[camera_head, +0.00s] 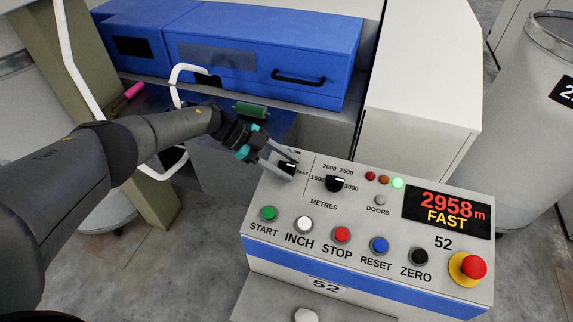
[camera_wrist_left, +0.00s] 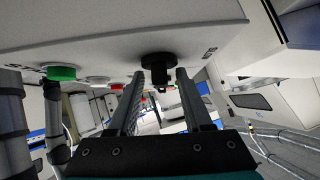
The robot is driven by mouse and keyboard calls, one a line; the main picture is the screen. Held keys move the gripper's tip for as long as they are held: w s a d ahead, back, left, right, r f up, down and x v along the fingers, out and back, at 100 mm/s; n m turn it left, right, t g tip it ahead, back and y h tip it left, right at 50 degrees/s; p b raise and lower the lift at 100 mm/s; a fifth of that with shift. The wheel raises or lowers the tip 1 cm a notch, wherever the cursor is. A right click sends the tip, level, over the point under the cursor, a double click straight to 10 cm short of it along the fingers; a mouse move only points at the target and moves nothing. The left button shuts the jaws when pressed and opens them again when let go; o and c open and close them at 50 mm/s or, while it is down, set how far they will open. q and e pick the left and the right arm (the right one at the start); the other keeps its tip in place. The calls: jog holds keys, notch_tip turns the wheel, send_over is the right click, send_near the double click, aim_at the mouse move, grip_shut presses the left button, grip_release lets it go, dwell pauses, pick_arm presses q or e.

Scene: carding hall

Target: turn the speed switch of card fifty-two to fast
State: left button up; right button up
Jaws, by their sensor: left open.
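The speed switch (camera_head: 288,168) is a small black knob at the upper left of the grey control panel (camera_head: 330,255) marked 52. My left gripper (camera_head: 291,166) is open, with its fingers on either side of the knob. In the left wrist view the black knob (camera_wrist_left: 158,64) sits between the tips of the two spread fingers (camera_wrist_left: 160,78), with gaps showing. The SLOW label is partly hidden and FAST shows beside the knob. My right gripper is not in view.
A metres dial (camera_head: 336,183) sits right of the switch. Below are the start (camera_head: 268,213), inch, stop (camera_head: 342,234), reset and zero buttons. A red emergency stop (camera_head: 473,267) is at the right. A blue machine (camera_head: 260,50) and white bent rails stand behind; a grey can (camera_head: 535,120) is at right.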

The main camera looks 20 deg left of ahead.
pick_arm(q)
jog(key=v, duration=1.5)
jog(key=shift+f, duration=0.15)
jog(key=shift+w+a, duration=0.1)
